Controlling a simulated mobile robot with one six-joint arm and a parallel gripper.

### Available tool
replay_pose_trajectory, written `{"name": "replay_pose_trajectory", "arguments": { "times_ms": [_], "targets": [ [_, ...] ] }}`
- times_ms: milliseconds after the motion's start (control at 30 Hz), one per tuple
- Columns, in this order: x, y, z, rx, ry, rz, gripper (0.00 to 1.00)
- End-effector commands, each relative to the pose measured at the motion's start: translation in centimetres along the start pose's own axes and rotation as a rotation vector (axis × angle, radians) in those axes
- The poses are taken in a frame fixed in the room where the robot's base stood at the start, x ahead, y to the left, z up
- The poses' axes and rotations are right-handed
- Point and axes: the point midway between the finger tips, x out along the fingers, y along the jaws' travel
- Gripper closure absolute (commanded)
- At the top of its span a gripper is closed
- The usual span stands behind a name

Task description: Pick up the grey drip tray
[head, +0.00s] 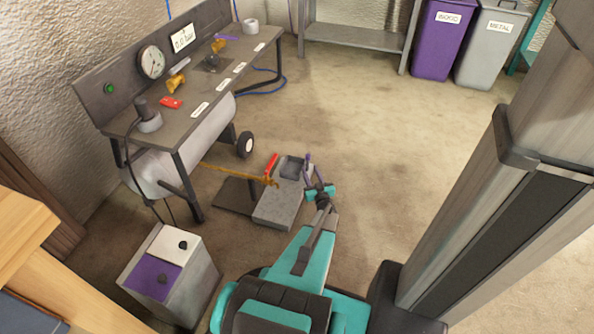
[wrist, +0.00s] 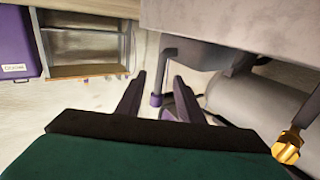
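The grey drip tray (head: 293,168), a shallow square with a darker recess, appears to sit at the far end of a low grey block (head: 280,208) on the floor in the head view. My gripper (head: 312,176) is just right of the tray, close to its edge; I cannot tell whether it touches. In the wrist view my gripper (wrist: 160,77) has its two dark fingers apart, with nothing seen clasped between them. A large grey surface fills the upper right there; I cannot tell if it is the tray.
A brass pipe (head: 235,174) reaches from the tank (head: 180,160) towards the block, beside a red piece (head: 271,163). The workbench (head: 200,85) stands behind at left. A purple-and-white box (head: 170,265) is at front left. Floor to the right is clear.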

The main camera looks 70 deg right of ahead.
Motion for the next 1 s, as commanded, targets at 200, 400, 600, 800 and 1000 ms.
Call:
{"name": "replay_pose_trajectory", "arguments": {
  "times_ms": [200, 400, 600, 800, 1000],
  "targets": [
    [2.8, 0.0, 0.2, -0.001, 0.001, -0.001, 0.66],
    [3.5, 0.0, 0.0, 0.0, 0.0, 0.0, 0.66],
    [3.4, 0.0, 0.0, 0.0, 0.0, 0.001, 0.66],
    [3.9, 0.1, 0.1, 0.0, 0.0, 0.001, 0.66],
    [5.5, 0.1, 0.1, -0.001, 0.002, 0.0, 0.66]
  ]
}}
